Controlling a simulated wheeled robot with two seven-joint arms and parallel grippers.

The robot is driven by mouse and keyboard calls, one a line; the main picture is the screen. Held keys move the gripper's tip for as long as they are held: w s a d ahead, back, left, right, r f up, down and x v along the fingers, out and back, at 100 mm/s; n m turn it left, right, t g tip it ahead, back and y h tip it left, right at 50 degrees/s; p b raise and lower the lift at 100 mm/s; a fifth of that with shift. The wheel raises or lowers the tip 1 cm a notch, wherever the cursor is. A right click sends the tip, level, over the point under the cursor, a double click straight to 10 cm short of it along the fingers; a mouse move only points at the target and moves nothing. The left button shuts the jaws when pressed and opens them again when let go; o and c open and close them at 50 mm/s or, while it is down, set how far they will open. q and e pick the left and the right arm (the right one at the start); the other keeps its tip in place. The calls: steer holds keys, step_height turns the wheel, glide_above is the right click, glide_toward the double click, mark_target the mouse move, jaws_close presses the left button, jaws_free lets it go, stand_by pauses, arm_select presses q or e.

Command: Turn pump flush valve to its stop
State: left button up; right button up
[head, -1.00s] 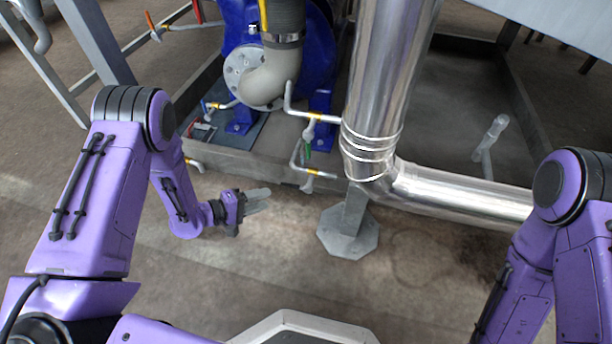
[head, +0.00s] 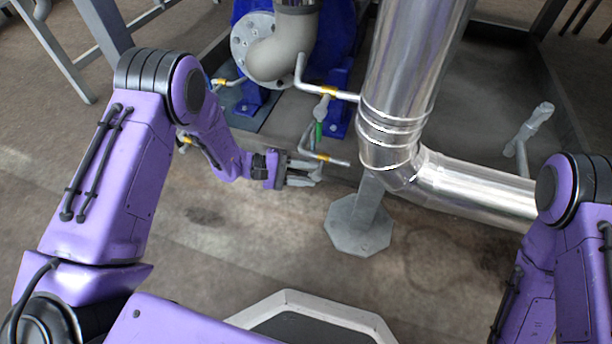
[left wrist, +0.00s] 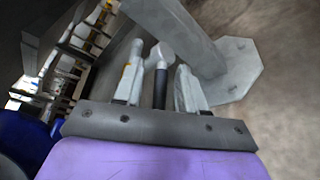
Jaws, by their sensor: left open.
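A small valve (head: 321,110) with a pale body and a green part (head: 318,132) below it sits on the thin white pipe under the pump; I see no label on it. My left gripper (head: 312,175) is open, just below the lower pipe stub (head: 336,161) with its yellow band. In the left wrist view the open gripper (left wrist: 160,62) has a pale rounded end and a dark stem between its fingers. I cannot tell whether this is the valve's handle or the stub, or whether the fingers touch it. My right gripper is out of view.
A large shiny pipe (head: 410,80) bends right, close to the gripper's right. A grey post foot (head: 358,228) stands on the floor below it. The blue pump (head: 335,40) with a grey flange (head: 250,42) is behind. Floor at lower left is open.

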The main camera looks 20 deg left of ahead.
arm_select(q)
jaws_close()
